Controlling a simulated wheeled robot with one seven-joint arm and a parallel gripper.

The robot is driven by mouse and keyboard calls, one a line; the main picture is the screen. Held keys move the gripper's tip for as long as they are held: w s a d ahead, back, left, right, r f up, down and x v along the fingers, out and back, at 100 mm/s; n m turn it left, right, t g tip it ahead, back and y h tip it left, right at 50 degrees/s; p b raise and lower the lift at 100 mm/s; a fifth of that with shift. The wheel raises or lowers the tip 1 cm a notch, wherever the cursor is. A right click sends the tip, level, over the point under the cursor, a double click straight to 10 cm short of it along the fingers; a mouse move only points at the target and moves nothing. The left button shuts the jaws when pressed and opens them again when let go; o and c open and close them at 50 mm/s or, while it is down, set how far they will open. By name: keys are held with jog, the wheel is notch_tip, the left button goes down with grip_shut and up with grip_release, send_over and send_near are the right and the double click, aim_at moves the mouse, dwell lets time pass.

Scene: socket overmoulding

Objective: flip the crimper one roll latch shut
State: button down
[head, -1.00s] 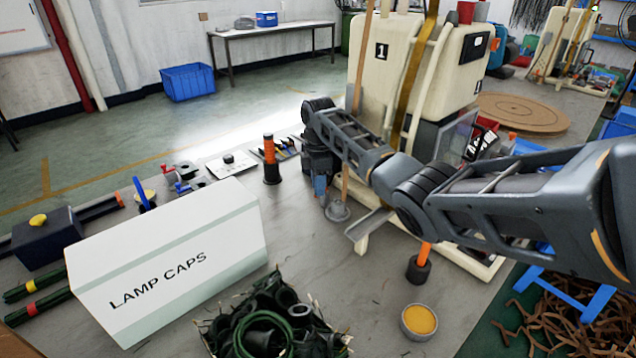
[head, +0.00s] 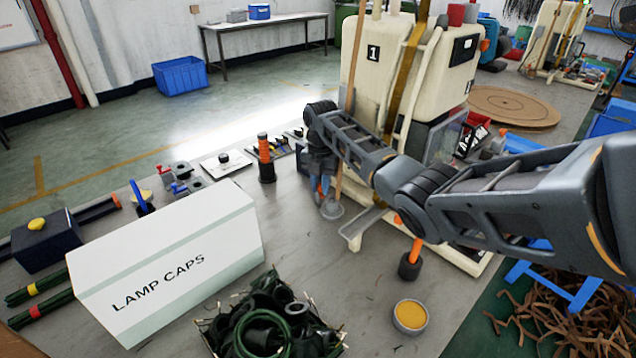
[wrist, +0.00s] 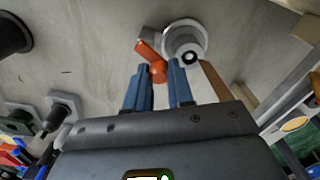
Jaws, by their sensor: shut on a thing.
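Crimper one (head: 360,85) is the cream machine marked 1 in the head view. My gripper (head: 324,190) points down at the bench in front of it, beside a round grey base (head: 333,209) from which a brown strip rises. In the wrist view, my gripper's blue fingers (wrist: 160,82) are close together around the end of an orange lever (wrist: 157,70), which looks like the roll latch. The lever joins a grey block (wrist: 149,36) next to a round pale disc (wrist: 185,38). In the head view, my wrist and fingers hide the lever.
A black-and-orange handled tool (head: 266,160) stands left of my gripper. The LAMP CAPS box (head: 170,265) and a tray of dark caps (head: 262,325) fill the front. Bare bench lies between.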

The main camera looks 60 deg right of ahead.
jog(key=n, duration=0.4)
jog(key=d+n, duration=0.1)
jog(key=n, duration=0.1)
jog(key=shift+s+d+r, duration=0.1)
jog(key=shift+s, duration=0.25)
dwell(0.4)
jog(key=c, duration=1)
grip_release()
jog(key=shift+r+b, duration=0.45)
jog(key=shift+r, duration=3.4)
